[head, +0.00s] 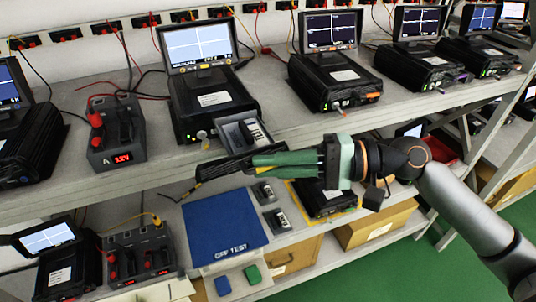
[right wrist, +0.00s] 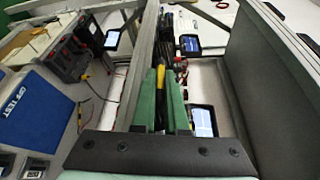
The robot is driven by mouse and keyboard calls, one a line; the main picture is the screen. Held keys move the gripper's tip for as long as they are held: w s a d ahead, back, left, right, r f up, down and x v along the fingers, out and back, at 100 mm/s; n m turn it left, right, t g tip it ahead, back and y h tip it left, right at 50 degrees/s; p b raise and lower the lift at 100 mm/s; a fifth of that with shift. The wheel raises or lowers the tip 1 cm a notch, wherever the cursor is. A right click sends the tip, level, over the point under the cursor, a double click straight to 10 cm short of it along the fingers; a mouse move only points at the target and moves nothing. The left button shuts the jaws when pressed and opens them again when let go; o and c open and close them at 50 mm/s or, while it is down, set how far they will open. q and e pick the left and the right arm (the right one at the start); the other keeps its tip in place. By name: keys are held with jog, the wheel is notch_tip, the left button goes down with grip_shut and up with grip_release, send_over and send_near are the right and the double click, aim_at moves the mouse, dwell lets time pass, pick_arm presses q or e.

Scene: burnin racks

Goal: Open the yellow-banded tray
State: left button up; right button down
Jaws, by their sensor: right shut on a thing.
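My right gripper (head: 256,166) reaches left from the right arm in front of the upper shelf edge. Its green fingers are shut on a slim black object (head: 225,167). In the right wrist view, this object shows a yellow end (right wrist: 160,78) between the fingers. A grey tray (head: 258,131) with a black block in it juts from the front of a black monitor unit (head: 205,100), just above the gripper; no yellow band shows clearly on it. A yellow outline edges a black unit (head: 325,198) on the lower shelf, partly hidden by my gripper. My left gripper is not in view.
A blue "OFF TEST" mat (head: 225,225) lies on the lower shelf, with small grey modules (head: 276,220) beside it. A grey power supply (head: 116,135) and several black monitor units (head: 335,80) fill the upper shelf. Cables hang near the shelf edge.

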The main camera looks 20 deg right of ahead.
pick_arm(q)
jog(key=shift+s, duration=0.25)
pick_arm(e)
jog(key=shift+s, duration=0.55)
jog(key=shift+w, duration=0.1)
jog(key=c, duration=0.9)
grip_release()
jog(key=shift+c, duration=0.2)
jog(key=shift+d, duration=0.15)
pick_arm(q)
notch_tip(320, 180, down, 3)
jog(key=b, duration=0.3)
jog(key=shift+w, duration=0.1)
pick_arm(e)
jog(key=v, duration=1.2)
